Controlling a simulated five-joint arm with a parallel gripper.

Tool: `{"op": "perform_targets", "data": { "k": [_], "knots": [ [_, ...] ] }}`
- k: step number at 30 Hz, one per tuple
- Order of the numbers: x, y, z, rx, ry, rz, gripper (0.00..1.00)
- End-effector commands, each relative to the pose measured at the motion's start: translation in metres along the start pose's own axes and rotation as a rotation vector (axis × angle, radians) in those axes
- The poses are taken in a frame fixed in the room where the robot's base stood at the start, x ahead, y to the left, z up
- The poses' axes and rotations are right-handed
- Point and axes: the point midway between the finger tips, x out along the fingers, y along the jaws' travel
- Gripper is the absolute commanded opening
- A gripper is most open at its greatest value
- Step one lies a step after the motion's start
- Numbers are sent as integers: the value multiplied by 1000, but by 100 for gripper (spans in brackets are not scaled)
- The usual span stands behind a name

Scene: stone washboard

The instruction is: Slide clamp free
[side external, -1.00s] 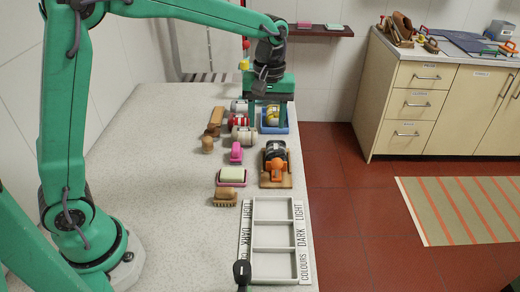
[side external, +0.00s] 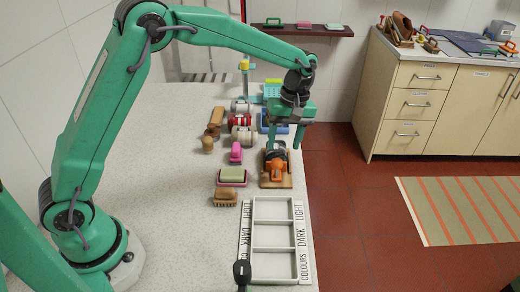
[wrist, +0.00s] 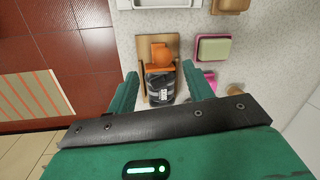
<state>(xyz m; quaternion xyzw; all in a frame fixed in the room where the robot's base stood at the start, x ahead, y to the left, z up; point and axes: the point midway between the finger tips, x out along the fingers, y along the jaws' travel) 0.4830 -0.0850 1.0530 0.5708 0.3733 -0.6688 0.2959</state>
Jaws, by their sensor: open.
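An orange clamp (side external: 277,167) with a round knob sits on a wooden board near the counter's right edge. It also shows in the wrist view (wrist: 160,56), at the end of a dark, banded bundle (wrist: 160,90) on the same board (wrist: 146,43). My gripper (side external: 284,143) is over the bundle end of the board, fingers pointing down. In the wrist view my gripper (wrist: 160,75) is open, with one finger on each side of the bundle and clamp. Nothing is held. Whether the fingertips touch anything cannot be told.
A pink tray with a pale soap block (side external: 231,175) and a brush (side external: 225,195) lie left of the board. A pink item (side external: 236,153) and rolls (side external: 241,121) stand farther back. A white sectioned tray (side external: 255,225) is in front. A blue tray (side external: 264,123) is partly hidden behind my gripper.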

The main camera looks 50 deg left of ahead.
Motion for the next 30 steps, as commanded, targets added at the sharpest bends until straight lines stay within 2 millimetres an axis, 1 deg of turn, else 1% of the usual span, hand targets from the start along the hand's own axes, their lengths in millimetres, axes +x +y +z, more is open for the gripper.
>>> {"op": "perform_targets", "data": {
  "k": [12, 15, 21, 28, 29, 30],
  "knots": [
    [50, -2, -3, 0, -2, -2, 52],
    [58, -2, -4, 0, -2, -1, 52],
    [66, -3, -5, 0, -2, 1, 52],
    [66, -3, -5, 0, -2, 1, 52],
    [66, -3, -5, 0, -2, 1, 50],
    [66, -3, -5, 0, -2, 1, 42]
  ]
}}
